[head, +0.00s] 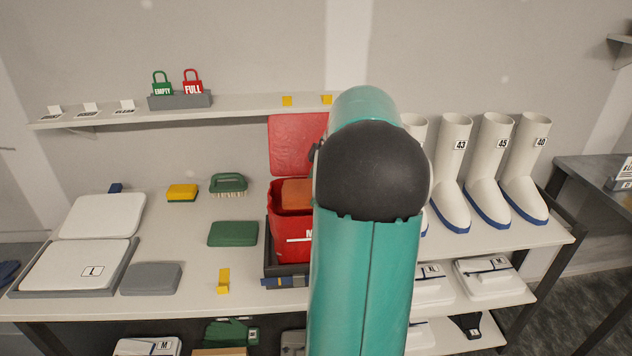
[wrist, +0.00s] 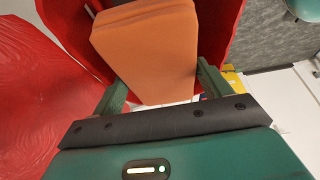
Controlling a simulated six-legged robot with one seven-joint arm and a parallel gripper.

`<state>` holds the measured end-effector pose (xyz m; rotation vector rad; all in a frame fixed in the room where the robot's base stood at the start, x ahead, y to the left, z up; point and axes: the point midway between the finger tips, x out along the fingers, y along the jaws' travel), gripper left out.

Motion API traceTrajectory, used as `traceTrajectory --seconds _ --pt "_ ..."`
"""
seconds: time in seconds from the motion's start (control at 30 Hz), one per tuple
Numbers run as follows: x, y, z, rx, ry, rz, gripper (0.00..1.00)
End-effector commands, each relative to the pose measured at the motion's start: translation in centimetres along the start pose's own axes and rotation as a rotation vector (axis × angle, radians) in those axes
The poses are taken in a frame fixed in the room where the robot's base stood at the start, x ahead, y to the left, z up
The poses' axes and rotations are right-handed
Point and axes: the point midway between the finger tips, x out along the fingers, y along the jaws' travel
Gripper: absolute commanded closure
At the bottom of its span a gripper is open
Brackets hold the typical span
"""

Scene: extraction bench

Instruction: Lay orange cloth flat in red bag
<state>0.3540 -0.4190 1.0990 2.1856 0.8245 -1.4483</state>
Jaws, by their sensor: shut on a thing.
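The red bag (head: 283,228) stands on the bench with its lid (head: 292,145) raised against the wall, partly hidden behind my arm. The orange cloth (head: 297,193) shows inside its mouth. In the wrist view the folded orange cloth (wrist: 147,42) lies between the two green fingers of my gripper (wrist: 162,88), which is shut on it. Red bag walls (wrist: 225,30) rise on both sides of the cloth. The lid (wrist: 35,100) fills the left of that view. My gripper is hidden in the head view. Whether the cloth touches the bag floor cannot be told.
The bag sits in a dark tray (head: 272,268). A green folded cloth (head: 233,233), a green brush (head: 229,184) and a yellow sponge (head: 182,192) lie to its left. White boots (head: 492,170) stand to the right. A shelf (head: 230,110) runs behind. The bench front between is partly clear.

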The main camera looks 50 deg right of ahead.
Motion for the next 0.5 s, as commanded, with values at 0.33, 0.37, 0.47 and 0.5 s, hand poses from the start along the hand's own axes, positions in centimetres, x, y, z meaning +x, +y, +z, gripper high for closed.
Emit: traceTrajectory --seconds 0.33,0.37,0.47,0.5 --pt "-0.02 0.00 -0.01 0.000 0.000 0.000 0.00" --pt "-0.02 0.00 -0.01 0.000 0.000 0.000 0.00" --pt "-0.10 0.01 0.00 0.000 0.000 0.000 0.00" --pt "-0.26 0.02 0.00 0.000 0.000 0.001 0.00"
